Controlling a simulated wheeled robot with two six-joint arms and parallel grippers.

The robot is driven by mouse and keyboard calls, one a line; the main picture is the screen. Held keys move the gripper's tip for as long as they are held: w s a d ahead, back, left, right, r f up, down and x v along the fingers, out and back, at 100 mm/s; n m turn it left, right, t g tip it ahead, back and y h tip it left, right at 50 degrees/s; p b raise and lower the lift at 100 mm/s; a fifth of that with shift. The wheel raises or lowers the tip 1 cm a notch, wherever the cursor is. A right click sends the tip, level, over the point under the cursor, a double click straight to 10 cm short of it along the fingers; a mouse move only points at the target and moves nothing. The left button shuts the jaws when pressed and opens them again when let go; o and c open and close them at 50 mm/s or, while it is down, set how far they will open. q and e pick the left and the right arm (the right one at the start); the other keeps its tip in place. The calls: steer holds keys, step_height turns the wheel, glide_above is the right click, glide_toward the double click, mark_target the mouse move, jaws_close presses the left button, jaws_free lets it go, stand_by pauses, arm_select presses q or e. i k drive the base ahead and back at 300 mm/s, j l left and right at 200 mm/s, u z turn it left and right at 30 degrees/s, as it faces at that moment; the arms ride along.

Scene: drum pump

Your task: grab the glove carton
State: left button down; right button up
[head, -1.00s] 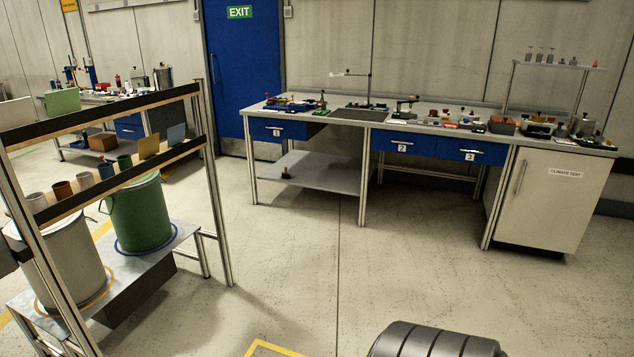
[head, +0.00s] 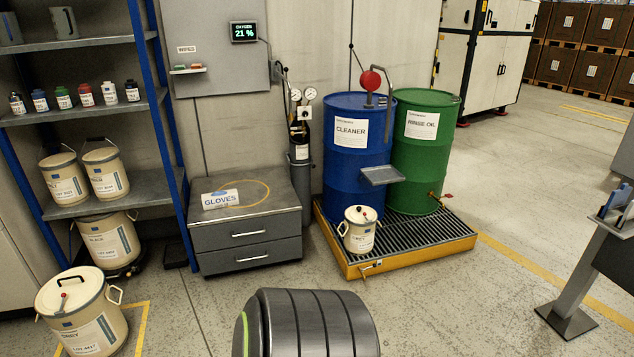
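A yellow ring is marked on the cabinet top, just behind and to the right of the carton. Neither of my grippers shows in the head view.
A blue-posted shelf (head: 85,123) with cans and bottles stands left of the cabinet. A grey cylinder with gauges (head: 299,150) stands behind right. A blue drum (head: 350,200) and green drum (head: 414,190) stand on a yellow-edged grate (head: 430,240). Floor in front is mostly clear.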

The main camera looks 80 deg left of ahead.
mark_target(219, 199)
steer(key=k+u, duration=0.1)
steer(key=u, duration=0.25)
steer(key=k+u, duration=0.1)
steer(key=u, duration=0.25)
steer(key=k+j+u, duration=0.1)
steer(key=u, duration=0.3)
steer(key=j+u, duration=0.1)
steer(key=u, duration=1.75)
steer(key=i+l+u, duration=0.15)
steer(key=i, duration=0.4)
steer(key=i+l+u, duration=0.15)
steer(key=i, duration=0.4)
steer(key=i+j+u, duration=0.1)
steer(key=i, duration=0.4)
steer(key=i+j+u, duration=0.1)
steer(key=i, duration=0.35)
steer(key=i+j+u, duration=0.1)
steer(key=i, duration=0.4)
steer(key=j, duration=0.1)
